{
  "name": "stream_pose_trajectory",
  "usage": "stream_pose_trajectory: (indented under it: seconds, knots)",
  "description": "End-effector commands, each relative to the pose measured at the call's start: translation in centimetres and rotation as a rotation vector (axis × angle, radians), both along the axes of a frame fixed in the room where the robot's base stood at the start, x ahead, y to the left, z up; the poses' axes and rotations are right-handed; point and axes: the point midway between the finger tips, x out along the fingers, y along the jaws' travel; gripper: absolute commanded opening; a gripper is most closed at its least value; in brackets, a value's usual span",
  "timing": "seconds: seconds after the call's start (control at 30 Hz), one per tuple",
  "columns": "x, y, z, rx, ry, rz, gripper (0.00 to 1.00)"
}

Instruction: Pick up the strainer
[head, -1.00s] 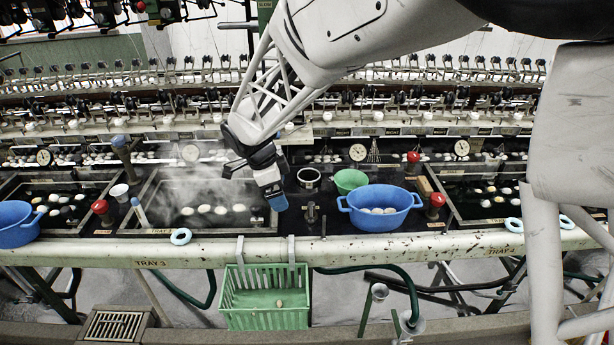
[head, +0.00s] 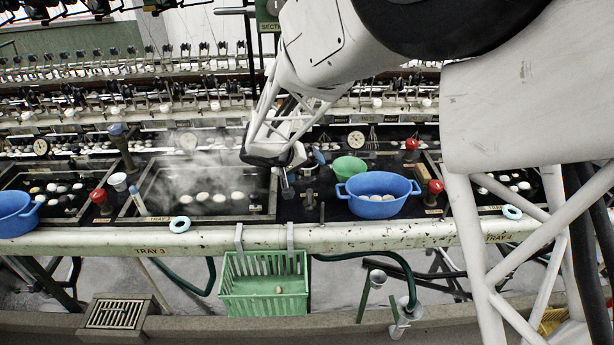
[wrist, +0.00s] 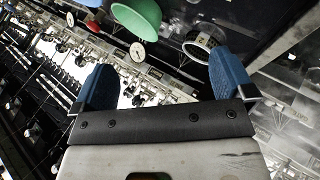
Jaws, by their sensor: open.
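A round metal cup with a pale rim (wrist: 203,45) sits on the dark counter in the wrist view; it looks like the strainer, though I cannot be certain. In the head view it is partly hidden behind my gripper (head: 303,171), left of the green bowl. My gripper is open and empty, its two blue fingers wide apart in the wrist view (wrist: 165,80). The cup lies ahead of the fingers, closer to the right one, and appears apart from them.
A green bowl (head: 349,167) and a blue tub (head: 378,197) holding pale cocoons stand right of the gripper. A steaming basin (head: 163,203) lies to the left. Red-topped posts (head: 435,187) rise nearby. A green basket (head: 263,305) hangs from the front rail.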

Motion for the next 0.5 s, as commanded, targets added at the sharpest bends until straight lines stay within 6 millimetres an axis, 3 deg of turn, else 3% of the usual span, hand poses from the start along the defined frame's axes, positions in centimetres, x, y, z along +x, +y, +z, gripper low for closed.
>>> stream_pose_trajectory:
  seconds: [0.5]
  knots:
    - [5.4,-1.3,-2.7,-0.654,0.358,0.8,1.0]
